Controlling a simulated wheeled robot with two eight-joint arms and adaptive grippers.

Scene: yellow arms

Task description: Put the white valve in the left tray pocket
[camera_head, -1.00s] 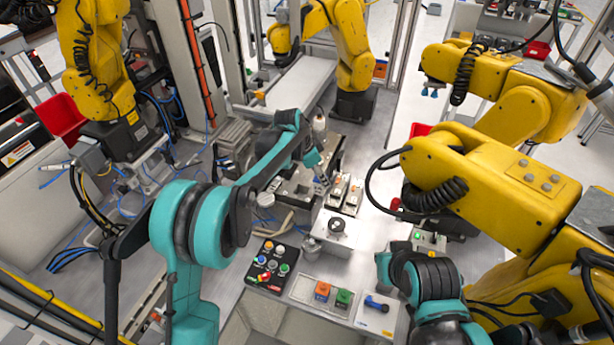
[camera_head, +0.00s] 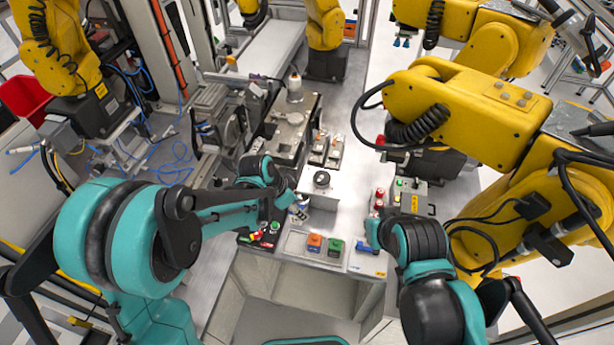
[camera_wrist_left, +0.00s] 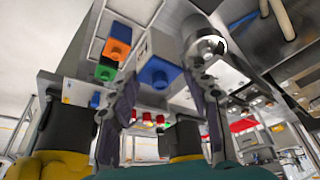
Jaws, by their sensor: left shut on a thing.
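The white valve (camera_wrist_left: 158,72), a pale block with a blue face, is between the fingers of my left gripper (camera_wrist_left: 165,98) in the left wrist view. In the head view my left gripper (camera_head: 298,212) is shut on it, just behind and left of the tray. The tray (camera_head: 296,243) is a shallow light frame. Its left part looks empty; an orange block (camera_head: 314,242) and a green block (camera_head: 335,246) sit farther right. The valve is above the table, apart from the tray. My right arm's end is by the tray's right side, its fingers not clearly visible.
A button box (camera_head: 262,237) is left of the tray. A white stand with a round dark part (camera_head: 322,180) is behind it. A pale plate (camera_head: 368,264) with a blue part lies to the right. A control box with coloured buttons (camera_head: 408,199) stands farther right.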

